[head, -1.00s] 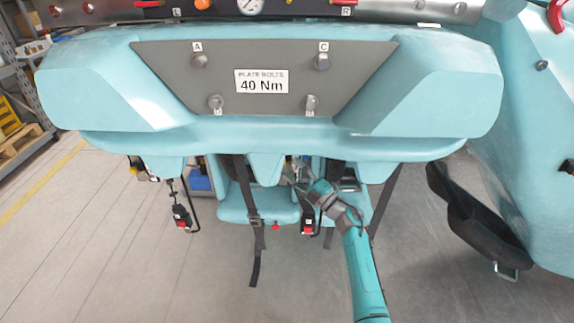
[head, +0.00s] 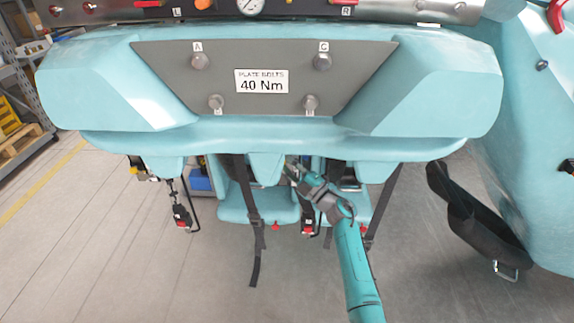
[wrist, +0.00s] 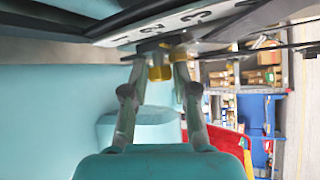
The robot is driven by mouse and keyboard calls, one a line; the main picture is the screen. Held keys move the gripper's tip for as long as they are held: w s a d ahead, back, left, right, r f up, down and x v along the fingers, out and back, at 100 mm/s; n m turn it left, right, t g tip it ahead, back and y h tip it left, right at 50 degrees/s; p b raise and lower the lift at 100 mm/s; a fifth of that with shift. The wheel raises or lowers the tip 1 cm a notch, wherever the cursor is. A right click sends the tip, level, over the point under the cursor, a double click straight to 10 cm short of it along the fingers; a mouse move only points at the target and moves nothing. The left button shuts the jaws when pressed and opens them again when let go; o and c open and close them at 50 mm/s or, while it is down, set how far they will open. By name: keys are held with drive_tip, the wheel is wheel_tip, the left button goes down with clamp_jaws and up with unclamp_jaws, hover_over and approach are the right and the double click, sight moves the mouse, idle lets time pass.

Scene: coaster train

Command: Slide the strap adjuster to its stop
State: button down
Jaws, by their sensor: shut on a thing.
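In the wrist view, my gripper (wrist: 163,65) is shut on a small yellow part of the strap adjuster (wrist: 160,71). The adjuster's dark upper part sits against the underside of a pale strip (wrist: 190,22) marked with numbers, with 2 and 3 readable. Dark straps or bars run beside the strip. In the head view, my gripper (head: 291,168) reaches under the teal seat body, among the hanging parts. The adjuster cannot be made out there, and its stop cannot be identified.
A teal seat body (head: 265,145) with a grey bolt plate (head: 160,60) overhangs the arm. A black strap (head: 255,240) hangs left of the arm. A black padded part (head: 465,215) lies at the right. The grey floor (head: 130,270) in front is clear.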

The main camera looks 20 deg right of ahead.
wheel_tip(320, 180, down, 6)
drive_tip(key=shift+r, duration=0.1)
idle(0.4)
drive_tip(key=c, duration=0.9)
unclamp_jaws()
drive_tip(key=v, duration=1.2)
